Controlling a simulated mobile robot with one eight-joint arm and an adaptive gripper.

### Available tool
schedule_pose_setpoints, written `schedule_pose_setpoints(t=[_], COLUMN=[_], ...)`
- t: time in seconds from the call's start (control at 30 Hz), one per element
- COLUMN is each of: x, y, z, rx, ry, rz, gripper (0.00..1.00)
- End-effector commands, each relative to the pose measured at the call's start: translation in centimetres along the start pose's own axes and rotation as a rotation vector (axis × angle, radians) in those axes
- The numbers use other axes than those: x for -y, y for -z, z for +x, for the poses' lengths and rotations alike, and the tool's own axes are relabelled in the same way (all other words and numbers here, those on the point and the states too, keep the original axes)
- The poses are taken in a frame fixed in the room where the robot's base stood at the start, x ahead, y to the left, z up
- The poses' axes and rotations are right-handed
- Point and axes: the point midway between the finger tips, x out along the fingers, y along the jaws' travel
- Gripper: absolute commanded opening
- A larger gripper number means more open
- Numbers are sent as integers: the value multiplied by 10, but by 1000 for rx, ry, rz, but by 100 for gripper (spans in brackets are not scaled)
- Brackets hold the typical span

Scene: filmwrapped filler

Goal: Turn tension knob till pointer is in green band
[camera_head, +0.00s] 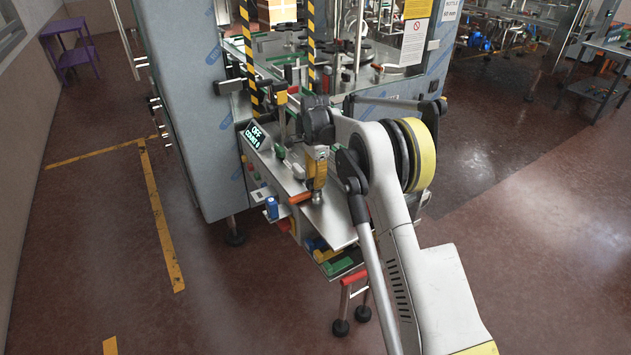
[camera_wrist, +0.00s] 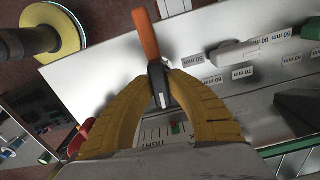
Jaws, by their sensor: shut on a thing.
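The tension knob (camera_wrist: 146,36) shows in the wrist view as a dark hub with an orange handle that points up the picture. Its orange handle (camera_head: 300,198) also shows in the head view, sticking out to the left. My gripper (camera_wrist: 160,84) has its yellow fingers shut on the dark hub. In the head view my gripper (camera_head: 317,172) points down over the steel plate. A white scale plate (camera_wrist: 160,132) with a small green band and the word TIGHT lies between my fingers, partly covered. I cannot make out the pointer.
The steel plate (camera_wrist: 110,72) carries several mm labels and a grey handle (camera_wrist: 234,53) at the right. Yellow-black posts (camera_head: 249,60) rise behind. The floor at left is free.

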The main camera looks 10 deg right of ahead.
Motion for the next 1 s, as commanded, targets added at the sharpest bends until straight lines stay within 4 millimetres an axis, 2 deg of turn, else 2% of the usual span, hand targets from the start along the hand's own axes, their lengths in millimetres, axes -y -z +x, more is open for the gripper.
schedule_pose_setpoints(t=[0.37, 0.4, 0.47, 0.5, 0.83, 1.0], x=[0, 0, 0, 0, 0, 0], y=[0, 0, 0, 0, 0, 0], z=[0, 0, 0, 0, -4, -30], rx=[0, 0, 0, 0, 0, 0], ry=[-1, -1, -1, -1, 0, 0], rz=[5, 5, 4, 4, 4, 4], gripper=[0, 21, 40, 41, 41, 41])
